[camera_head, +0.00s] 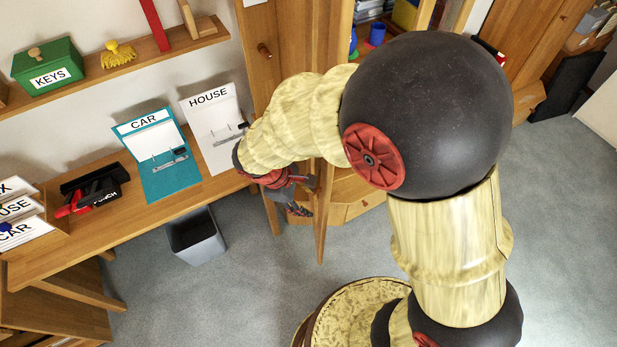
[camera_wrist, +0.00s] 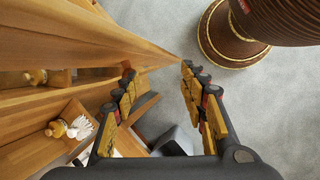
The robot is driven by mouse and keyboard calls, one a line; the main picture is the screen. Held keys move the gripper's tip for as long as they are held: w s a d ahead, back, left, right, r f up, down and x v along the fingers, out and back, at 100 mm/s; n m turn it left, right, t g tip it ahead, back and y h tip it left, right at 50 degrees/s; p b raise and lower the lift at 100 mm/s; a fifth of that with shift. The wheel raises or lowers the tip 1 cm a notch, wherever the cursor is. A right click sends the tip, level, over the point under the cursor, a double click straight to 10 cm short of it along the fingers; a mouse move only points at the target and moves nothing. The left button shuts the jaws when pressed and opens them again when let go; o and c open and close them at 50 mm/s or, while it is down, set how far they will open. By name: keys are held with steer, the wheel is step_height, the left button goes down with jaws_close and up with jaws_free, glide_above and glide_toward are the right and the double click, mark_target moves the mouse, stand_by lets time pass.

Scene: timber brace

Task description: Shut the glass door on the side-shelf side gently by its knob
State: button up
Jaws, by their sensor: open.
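The wooden-framed door (camera_head: 321,228) on the side-shelf side stands open, its frame edge reaching toward the camera in the head view. My arm covers much of it, and its glass cannot be made out clearly. My gripper (camera_head: 298,196) is beside this frame, on its left, partly hidden by my arm. A small brown part by the fingers may be the knob, but I cannot tell. In the wrist view my gripper (camera_wrist: 160,84) is open, its two fingers apart with nothing held between them. A long wooden edge (camera_wrist: 150,52) runs behind the fingers there.
The side shelf (camera_head: 120,235) at left holds a teal CAR board (camera_head: 157,160), a white HOUSE board (camera_head: 212,125) and a black tray (camera_head: 95,185). A grey bin (camera_head: 196,238) stands below. Carpet (camera_head: 250,290) in front is clear.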

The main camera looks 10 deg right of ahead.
steer(key=w+d+f+n, duration=0.1)
steer(key=w+f, duration=0.1)
steer(key=w+d+f+n+t+b, duration=0.1)
steer(key=w+f, duration=0.1)
steer(key=w+d+f+n+b, duration=0.1)
steer(key=w+f, duration=0.1)
steer(key=f, duration=0.1)
steer(key=shift+w, duration=0.35)
steer(key=c, duration=0.3)
steer(key=c, duration=0.7)
steer(key=shift+r, duration=0.1)
jaws_close()
